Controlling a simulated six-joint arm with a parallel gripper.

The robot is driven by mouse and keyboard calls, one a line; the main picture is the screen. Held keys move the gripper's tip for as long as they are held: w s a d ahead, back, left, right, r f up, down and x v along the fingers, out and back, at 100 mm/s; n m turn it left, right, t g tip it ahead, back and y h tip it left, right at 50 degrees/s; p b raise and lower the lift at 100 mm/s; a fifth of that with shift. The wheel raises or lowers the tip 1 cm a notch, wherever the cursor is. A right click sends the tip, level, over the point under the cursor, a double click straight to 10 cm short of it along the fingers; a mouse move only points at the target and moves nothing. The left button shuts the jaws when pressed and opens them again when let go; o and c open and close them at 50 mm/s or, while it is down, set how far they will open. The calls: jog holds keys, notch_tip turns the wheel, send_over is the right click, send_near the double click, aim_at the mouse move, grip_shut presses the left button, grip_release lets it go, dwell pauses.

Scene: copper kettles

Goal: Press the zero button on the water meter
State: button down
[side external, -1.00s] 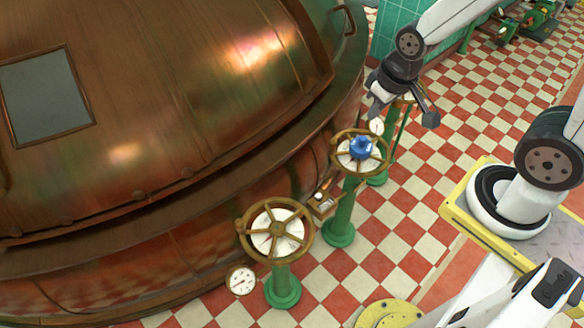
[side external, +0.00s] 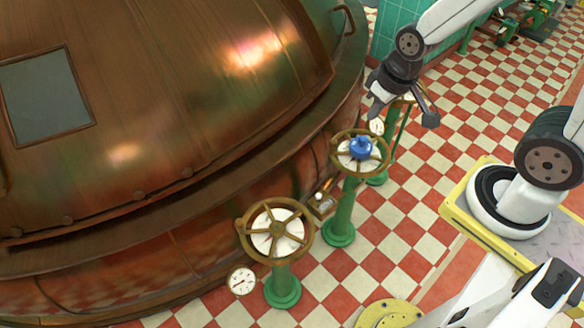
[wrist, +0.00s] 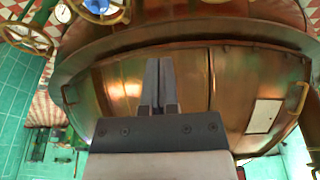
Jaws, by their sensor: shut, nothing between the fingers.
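My gripper (side external: 374,108) hangs at the upper right in the side view, above and beyond the wheel with the blue hub. In the wrist view its two grey fingers (wrist: 158,86) lie together, empty, in front of the copper kettle. A small brass box (side external: 321,204) with a pale round spot on top sits between the two wheel valves in the side view. It may be the water meter, but it is too small to make out a zero button. My gripper is clear of this box. I cannot pick out the box in the wrist view.
The copper kettle (side external: 190,100) fills the left. A brass handwheel (side external: 244,240) on a green post stands in front, near a white dial (side external: 241,281). Another wheel (side external: 336,152) has a blue hub (side external: 361,148). Chequered floor (side external: 395,225) lies open to the right.

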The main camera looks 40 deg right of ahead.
jog(key=shift+w, duration=0.15)
jog(key=m+t+y, duration=0.1)
jog(key=m+t, duration=0.6)
jog(key=m, duration=0.1)
send_over(320, 197)
notch_tip(320, 197, down, 39)
dwell(0.6)
jog(key=shift+f, duration=4.3)
